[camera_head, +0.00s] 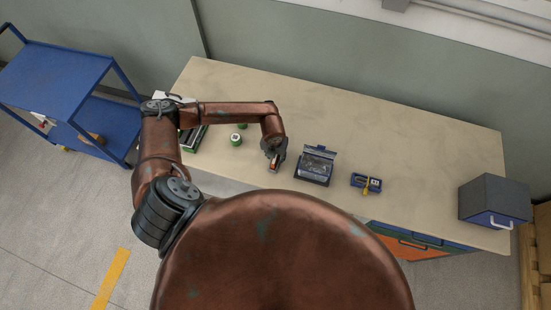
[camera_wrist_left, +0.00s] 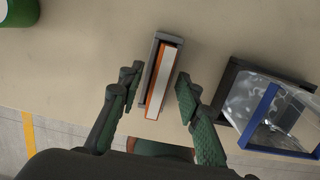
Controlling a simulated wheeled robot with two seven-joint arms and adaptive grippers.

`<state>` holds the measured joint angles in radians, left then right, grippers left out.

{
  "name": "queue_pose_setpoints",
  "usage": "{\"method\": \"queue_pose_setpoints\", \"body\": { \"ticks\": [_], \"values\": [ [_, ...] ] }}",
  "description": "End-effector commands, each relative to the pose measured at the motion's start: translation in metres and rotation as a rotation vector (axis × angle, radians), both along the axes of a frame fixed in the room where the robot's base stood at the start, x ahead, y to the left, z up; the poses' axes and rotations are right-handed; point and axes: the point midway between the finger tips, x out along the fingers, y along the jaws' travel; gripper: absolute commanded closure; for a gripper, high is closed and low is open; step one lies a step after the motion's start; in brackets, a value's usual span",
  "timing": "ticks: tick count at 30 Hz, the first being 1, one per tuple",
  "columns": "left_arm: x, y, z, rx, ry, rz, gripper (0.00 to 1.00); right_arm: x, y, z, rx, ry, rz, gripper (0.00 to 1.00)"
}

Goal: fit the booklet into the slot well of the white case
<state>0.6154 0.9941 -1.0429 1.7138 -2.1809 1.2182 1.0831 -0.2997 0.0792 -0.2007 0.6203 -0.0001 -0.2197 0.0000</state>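The booklet (camera_wrist_left: 164,80), an orange block with a white face, stands in a narrow dark grey holder (camera_wrist_left: 154,58) on the bench. In the head view the booklet (camera_head: 274,166) shows small below my left gripper (camera_head: 275,152). In the wrist view my left gripper (camera_wrist_left: 159,82) is open, one finger on each side of the booklet, with visible gaps. An open case (camera_head: 314,166) with a dark body and blue-framed clear lid stands to the right; it also shows in the wrist view (camera_wrist_left: 230,78). It does not look white, and I cannot make out a slot well. My right gripper is not in view.
Green cylinders (camera_head: 236,140) stand left of my left gripper. A small blue box (camera_head: 366,183) with a yellow item lies right of the case. A grey-blue box with a handle (camera_head: 495,199) stands at the bench's right end. The bench behind (camera_head: 370,125) is clear.

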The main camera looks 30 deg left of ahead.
Motion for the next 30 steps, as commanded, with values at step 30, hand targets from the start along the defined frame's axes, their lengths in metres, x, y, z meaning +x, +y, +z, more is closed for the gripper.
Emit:
{"method": "queue_pose_setpoints", "body": {
  "ticks": [30],
  "values": [
    [-0.0003, 0.0001, -0.0032, 0.000, 0.000, 0.000, 1.00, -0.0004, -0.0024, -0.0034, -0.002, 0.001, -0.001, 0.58]
  ]
}}
